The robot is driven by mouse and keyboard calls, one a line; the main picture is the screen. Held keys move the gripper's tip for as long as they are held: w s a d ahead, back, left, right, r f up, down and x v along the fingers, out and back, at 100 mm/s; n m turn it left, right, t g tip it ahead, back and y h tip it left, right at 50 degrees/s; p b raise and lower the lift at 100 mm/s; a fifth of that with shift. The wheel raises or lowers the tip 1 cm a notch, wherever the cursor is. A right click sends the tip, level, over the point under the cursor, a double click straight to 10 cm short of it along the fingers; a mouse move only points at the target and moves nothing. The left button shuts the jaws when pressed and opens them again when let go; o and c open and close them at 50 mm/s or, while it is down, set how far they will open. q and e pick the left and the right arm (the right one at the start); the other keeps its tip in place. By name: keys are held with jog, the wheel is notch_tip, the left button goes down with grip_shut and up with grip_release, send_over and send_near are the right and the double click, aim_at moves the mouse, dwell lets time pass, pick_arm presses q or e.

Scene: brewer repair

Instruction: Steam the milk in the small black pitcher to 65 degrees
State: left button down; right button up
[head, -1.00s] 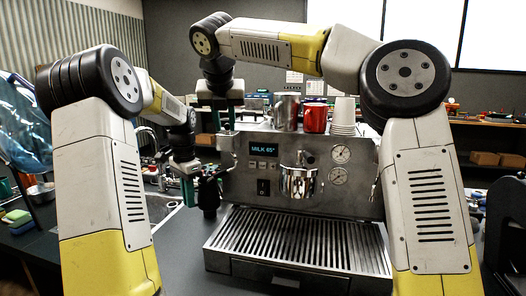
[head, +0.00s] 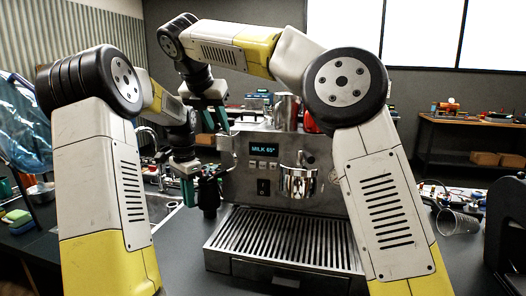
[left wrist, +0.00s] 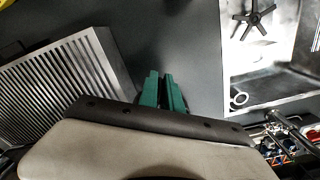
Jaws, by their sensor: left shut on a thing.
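The small black pitcher (head: 209,201) is at the left side of the espresso machine (head: 238,165). My left gripper (head: 200,178) is shut on it and holds it upright above the counter. In the left wrist view the green fingers (left wrist: 163,92) are close together, and the pitcher is hidden from there. The machine's display (head: 264,149) reads "MILK 65°". The steam wand cannot be made out. My right gripper (head: 215,119) is above the machine's left top edge, with its green fingers apart and nothing seen between them.
A steel cup (head: 287,110) and a partly hidden red mug (head: 311,123) stand on the machine. A shiny metal vessel (head: 298,182) is at its front, above the slatted drip tray (head: 285,238). A sink (left wrist: 265,75) lies to the left. A clear cup (head: 458,223) is tipped at the right.

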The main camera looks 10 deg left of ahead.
jog(key=shift+o, duration=0.5)
jog(key=shift+r, duration=3.5)
pick_arm(q)
jog(key=shift+f, duration=4.75)
jog(key=shift+s+a, duration=0.65)
jog(key=shift+s, duration=1.45)
jog(key=shift+s+a, duration=0.6)
jog(key=shift+s, duration=1.5)
jog(key=shift+s+a, duration=0.65)
jog(key=shift+s, duration=1.45)
